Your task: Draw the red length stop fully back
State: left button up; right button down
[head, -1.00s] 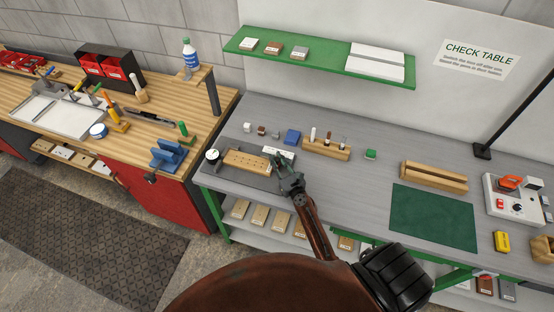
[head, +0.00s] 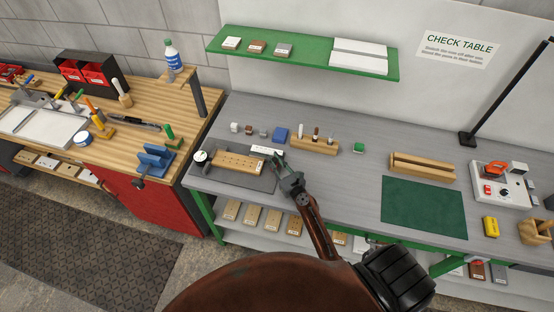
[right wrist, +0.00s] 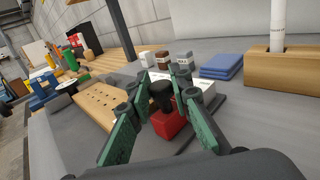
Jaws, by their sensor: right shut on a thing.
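The red length stop (right wrist: 168,125) is a small red block with a black knob, seen in the right wrist view between the green finger pads of my right gripper (right wrist: 168,88). My right gripper is shut on it. In the head view the right gripper (head: 279,162) is at the right end of the drilled wooden block (head: 238,162) and hides the stop. A white strip (head: 254,150) lies behind that end of the block. A round dial (head: 200,157) stands at the block's left end. My left gripper is not in view.
A blue pad (head: 281,134) and a wooden holder (head: 316,145) with upright pieces stand behind the gripper. Small blocks (head: 249,130) stand behind the wooden block. A green mat (head: 425,207) and a slotted wooden block (head: 422,167) lie to the right.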

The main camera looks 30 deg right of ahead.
jog(key=c, duration=2.2)
grip_release()
jog(key=o, duration=0.5)
jog(key=shift+c, duration=0.2)
jog(key=shift+s, duration=0.2)
jog(key=s, duration=1.1)
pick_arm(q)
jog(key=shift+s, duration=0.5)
pick_arm(e)
jog(key=shift+s, duration=0.3)
